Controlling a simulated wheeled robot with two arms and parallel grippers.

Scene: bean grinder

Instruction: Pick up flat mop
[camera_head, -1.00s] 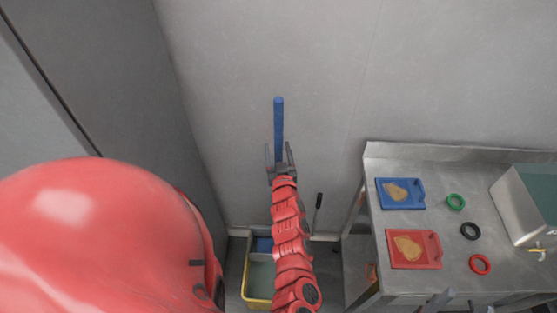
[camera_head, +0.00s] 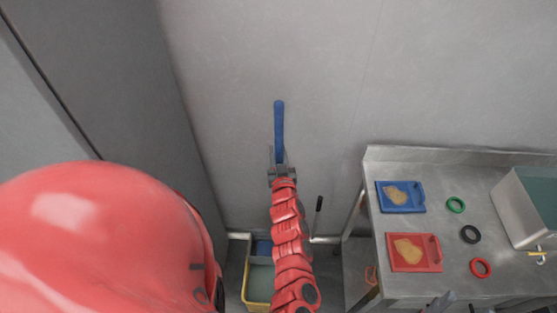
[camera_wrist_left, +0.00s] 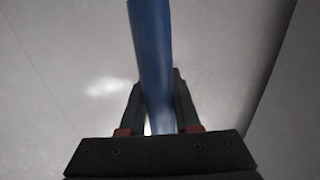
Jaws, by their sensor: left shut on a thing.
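The flat mop shows as an upright blue handle (camera_head: 279,130) in front of the grey wall; its lower part is hidden behind my left arm. My left gripper (camera_head: 279,158) is shut on the handle, with the top part of the handle sticking up above the fingers. In the left wrist view the blue handle (camera_wrist_left: 153,60) runs between the two dark fingers of the left gripper (camera_wrist_left: 160,100). The mop head cannot be made out. Only a small dark part that may be my right gripper (camera_head: 440,303) shows at the bottom edge; its jaws cannot be read.
A yellow-edged bucket (camera_head: 249,290) stands on the floor below my left arm, with a thin black handle (camera_head: 318,205) beside it.

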